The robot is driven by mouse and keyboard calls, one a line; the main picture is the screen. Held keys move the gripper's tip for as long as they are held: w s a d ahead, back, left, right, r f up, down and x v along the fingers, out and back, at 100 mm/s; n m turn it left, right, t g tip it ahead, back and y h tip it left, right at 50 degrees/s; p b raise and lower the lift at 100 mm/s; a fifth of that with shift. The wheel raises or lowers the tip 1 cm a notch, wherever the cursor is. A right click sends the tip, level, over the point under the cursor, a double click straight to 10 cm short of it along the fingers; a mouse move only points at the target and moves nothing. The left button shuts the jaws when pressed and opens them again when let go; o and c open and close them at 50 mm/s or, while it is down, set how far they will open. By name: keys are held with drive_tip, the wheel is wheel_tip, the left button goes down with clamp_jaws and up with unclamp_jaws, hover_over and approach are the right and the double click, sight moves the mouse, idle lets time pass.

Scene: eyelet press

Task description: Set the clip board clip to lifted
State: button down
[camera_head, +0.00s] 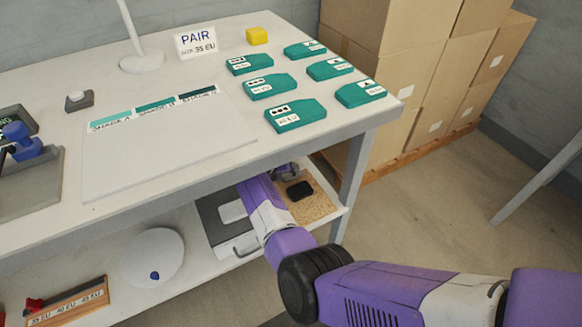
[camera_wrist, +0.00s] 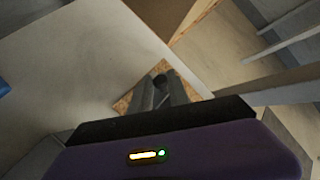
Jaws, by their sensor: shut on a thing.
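The clip board (camera_head: 318,211) is a brown speckled board on the lower shelf, under the table's right end. A black piece on it (camera_head: 300,190) looks like its clip; I cannot tell its angle. My gripper (camera_head: 288,171) reaches under the tabletop, by the board's far end. In the wrist view, my gripper's two fingers (camera_wrist: 162,84) are close together over the speckled board (camera_wrist: 124,102), with a small dark thing at their tips. They are shut on it, probably part of the clip, though the fingers hide most of it.
The white tabletop (camera_head: 180,150) overhangs the shelf, and a table leg (camera_head: 355,175) stands right of the board. Cardboard boxes (camera_head: 400,120) stand behind.

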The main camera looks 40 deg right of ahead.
drive_tip(key=w+g+b, duration=0.1)
drive_tip(key=b, duration=0.1)
drive_tip(key=n+g+y+b, duration=0.1)
drive_tip(key=shift+w+d+f+b, duration=0.15)
drive_tip(key=shift+w+f+b, duration=0.05)
drive_tip(key=shift+w+b, duration=0.2)
drive_tip(key=b, duration=0.1)
drive_tip(key=g+b, duration=0.1)
drive_tip(key=b, duration=0.1)
drive_tip(key=shift+w+d+r, duration=0.15)
drive_tip(key=shift+w, duration=0.1)
drive_tip(key=shift+r+n+g, duration=0.1)
drive_tip(key=shift+n+g, duration=0.2)
drive_tip(key=c, duration=1.3)
unclamp_jaws()
drive_tip(key=shift+r, duration=0.1)
